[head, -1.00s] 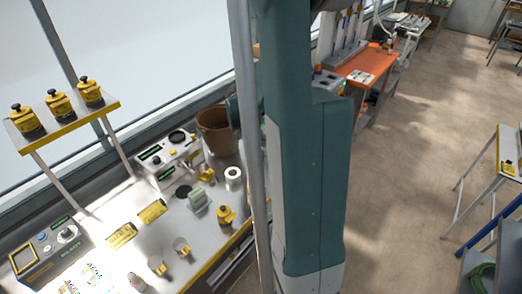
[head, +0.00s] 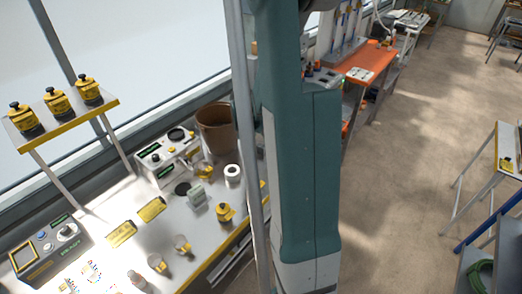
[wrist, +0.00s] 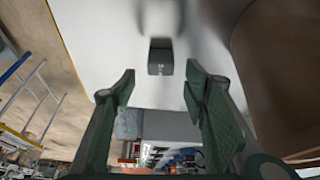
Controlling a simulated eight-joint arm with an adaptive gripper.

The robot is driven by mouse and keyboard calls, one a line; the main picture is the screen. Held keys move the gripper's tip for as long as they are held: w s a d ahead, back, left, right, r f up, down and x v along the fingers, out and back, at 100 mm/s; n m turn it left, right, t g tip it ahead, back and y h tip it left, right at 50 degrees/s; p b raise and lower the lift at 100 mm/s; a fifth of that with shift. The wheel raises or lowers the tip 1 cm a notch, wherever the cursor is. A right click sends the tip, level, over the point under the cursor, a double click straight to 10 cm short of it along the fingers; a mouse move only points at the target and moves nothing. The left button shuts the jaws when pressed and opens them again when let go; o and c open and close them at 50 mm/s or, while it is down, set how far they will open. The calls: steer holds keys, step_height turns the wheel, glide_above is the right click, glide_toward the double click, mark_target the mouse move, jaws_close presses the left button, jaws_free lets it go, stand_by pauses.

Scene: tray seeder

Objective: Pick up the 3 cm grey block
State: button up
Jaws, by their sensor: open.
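A small dark grey block (wrist: 160,57) with pale marks on its near face sits on the pale bench top in the wrist view. I take it for the grey block. My gripper (wrist: 160,80) is open, one green-padded finger on each side of the picture. The block shows in the gap beyond the fingertips, apart from both, and nothing is held. In the head view the gripper is hidden behind my arm, and I cannot make out this block there.
A brown pot (head: 215,128) stands at the bench's back; a large brown surface (wrist: 285,75) fills the wrist view's right. The head view shows a white ring (head: 232,172), a grey-green object (head: 196,195) and a yellow-and-black piece (head: 224,211) on the bench.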

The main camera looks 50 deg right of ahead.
mark_target(261, 145)
steer(key=shift+d+f, duration=0.1)
steer(key=shift+f, duration=0.1)
stand_by(0.3)
steer(key=shift+b+x, duration=0.55)
steer(key=shift+x, duration=2.05)
steer(key=shift+w, duration=0.1)
steer(key=shift+c, duration=0.7)
steer(key=c, duration=0.9)
